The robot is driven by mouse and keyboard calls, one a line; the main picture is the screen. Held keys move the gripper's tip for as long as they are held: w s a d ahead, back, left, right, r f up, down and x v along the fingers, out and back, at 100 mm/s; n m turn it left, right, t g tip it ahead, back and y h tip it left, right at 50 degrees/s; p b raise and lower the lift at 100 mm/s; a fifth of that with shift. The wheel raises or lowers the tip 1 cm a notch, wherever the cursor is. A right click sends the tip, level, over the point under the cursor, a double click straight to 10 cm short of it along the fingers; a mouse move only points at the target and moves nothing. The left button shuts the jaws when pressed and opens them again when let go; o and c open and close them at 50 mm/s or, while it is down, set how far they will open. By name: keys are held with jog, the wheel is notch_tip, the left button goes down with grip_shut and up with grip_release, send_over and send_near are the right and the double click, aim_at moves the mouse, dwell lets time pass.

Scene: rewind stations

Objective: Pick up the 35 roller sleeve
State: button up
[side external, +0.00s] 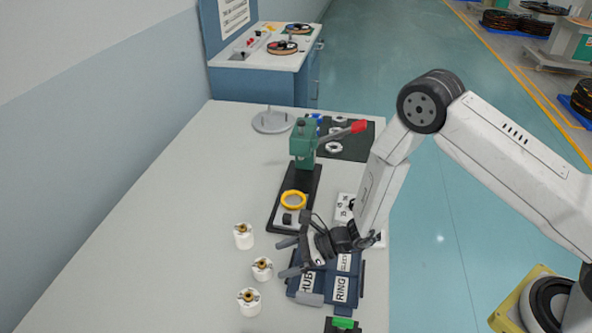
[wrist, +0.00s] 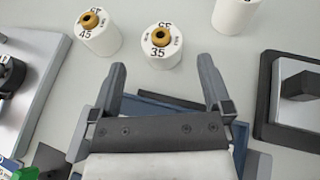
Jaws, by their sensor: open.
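The 35 roller sleeve (wrist: 161,54) is a white upright cylinder with a brass-coloured core and "35" printed on its top. In the wrist view it stands just beyond my gripper (wrist: 163,72), roughly centred between the two spread fingertips and apart from them. In the side external view it appears as the middle white sleeve (side external: 262,271) of three, and my open, empty gripper (side external: 284,257) is to its right, above the HUB and RING trays. The print cannot be read there.
The 45 sleeve (wrist: 104,42) stands close on the left, and another white sleeve (wrist: 237,16) is at the upper right. A green press (side external: 304,150) on a black base stands behind. Blue HUB and RING trays (side external: 326,287) lie below my gripper. The table's left is clear.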

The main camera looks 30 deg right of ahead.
aim_at(266, 263)
jog(key=shift+x, duration=2.3)
jog(key=shift+w, duration=0.1)
jog(key=shift+d, duration=0.1)
grip_shut()
jog(key=shift+r, duration=0.15)
jog(key=shift+r, duration=0.65)
jog(key=s+d+r, duration=0.5)
jog(key=s+r, duration=0.6)
jog(key=s, duration=0.1)
jog(key=shift+s+d+r, duration=0.25)
jog(key=shift+s+d, duration=0.1)
jog(key=shift+d, duration=0.05)
